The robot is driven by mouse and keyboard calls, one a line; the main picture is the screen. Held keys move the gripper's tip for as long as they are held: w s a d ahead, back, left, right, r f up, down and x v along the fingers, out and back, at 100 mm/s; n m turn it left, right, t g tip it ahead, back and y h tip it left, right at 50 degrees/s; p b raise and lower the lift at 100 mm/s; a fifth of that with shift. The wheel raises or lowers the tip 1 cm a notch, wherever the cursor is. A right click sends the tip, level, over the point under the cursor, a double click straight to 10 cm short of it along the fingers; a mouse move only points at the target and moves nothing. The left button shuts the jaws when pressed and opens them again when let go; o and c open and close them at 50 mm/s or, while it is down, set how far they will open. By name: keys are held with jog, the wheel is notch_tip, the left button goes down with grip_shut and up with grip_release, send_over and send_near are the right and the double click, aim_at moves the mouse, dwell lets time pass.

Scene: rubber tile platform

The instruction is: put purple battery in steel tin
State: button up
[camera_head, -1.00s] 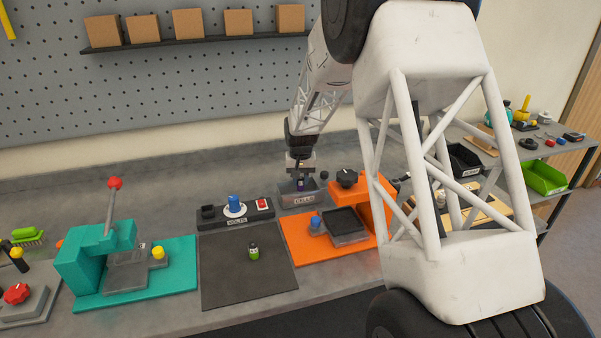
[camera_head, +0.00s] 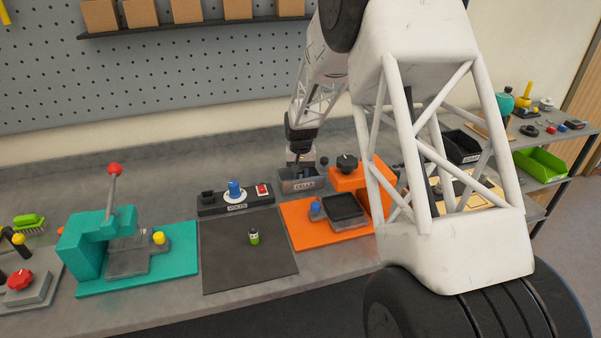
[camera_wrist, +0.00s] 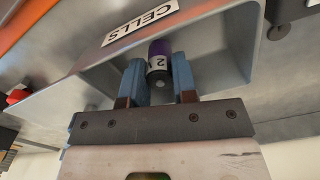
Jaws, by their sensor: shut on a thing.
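The steel tin (camera_head: 288,187), labelled CELLS, stands at the back of the bench. It fills much of the wrist view, with its grey wall (camera_wrist: 185,30) around the fingers. My gripper (camera_wrist: 158,75) is shut on the purple battery (camera_wrist: 158,50), which has a white label band and sits between the blue fingers. The fingers and battery are within the tin's opening. In the head view my gripper (camera_head: 299,165) is over the tin, and the battery is hidden. I cannot tell whether the battery touches the tin's floor.
An orange press (camera_head: 291,222) stands right of the tin's front. A black VOLTS tester (camera_head: 208,203) is to its left. A green-and-black battery (camera_head: 254,237) stands on the dark mat (camera_head: 225,270). A teal press (camera_head: 88,250) is further left.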

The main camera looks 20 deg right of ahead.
jog(key=shift+f, duration=0.4)
jog(key=o, duration=1)
jog(key=shift+r, duration=0.15)
jog(key=shift+r, duration=3.35)
jog(key=shift+r, duration=0.1)
